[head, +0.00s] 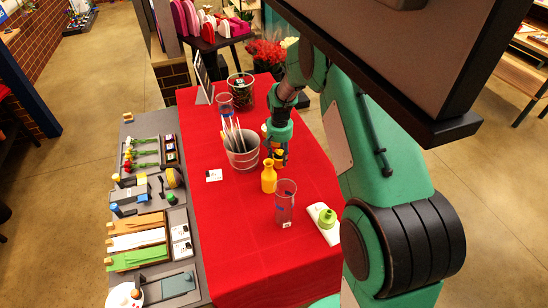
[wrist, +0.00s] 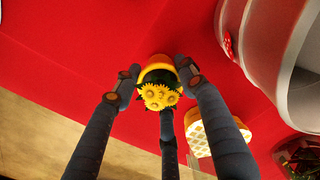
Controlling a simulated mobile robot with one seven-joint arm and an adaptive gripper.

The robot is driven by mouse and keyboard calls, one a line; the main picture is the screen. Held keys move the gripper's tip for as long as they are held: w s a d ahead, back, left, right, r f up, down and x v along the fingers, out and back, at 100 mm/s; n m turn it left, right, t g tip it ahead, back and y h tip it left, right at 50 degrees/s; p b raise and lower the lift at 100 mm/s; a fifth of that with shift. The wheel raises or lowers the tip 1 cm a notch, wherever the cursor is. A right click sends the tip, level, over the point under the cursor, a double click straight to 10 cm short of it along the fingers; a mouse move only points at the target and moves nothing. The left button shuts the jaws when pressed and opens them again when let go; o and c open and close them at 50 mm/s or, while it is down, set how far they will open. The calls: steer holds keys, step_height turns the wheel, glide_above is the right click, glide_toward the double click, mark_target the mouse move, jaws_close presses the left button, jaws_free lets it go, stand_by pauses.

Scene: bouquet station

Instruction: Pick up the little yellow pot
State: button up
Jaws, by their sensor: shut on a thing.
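The little yellow pot (wrist: 157,61) holds several yellow flowers (wrist: 161,95) and sits between my fingers in the wrist view. My gripper (wrist: 160,74) is shut on it, with fingers on both sides of the pot. In the head view, my gripper (head: 279,158) points down at the red table, just right of the metal bucket, and the pot (head: 279,154) is mostly hidden by the fingers. Whether the pot touches the cloth or hangs just above it, I cannot tell.
A yellow-and-white patterned thing (wrist: 203,135) is close by. Red cloth (head: 230,230) lies bare front left.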

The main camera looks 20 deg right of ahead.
steer(key=shift+r, duration=5.05)
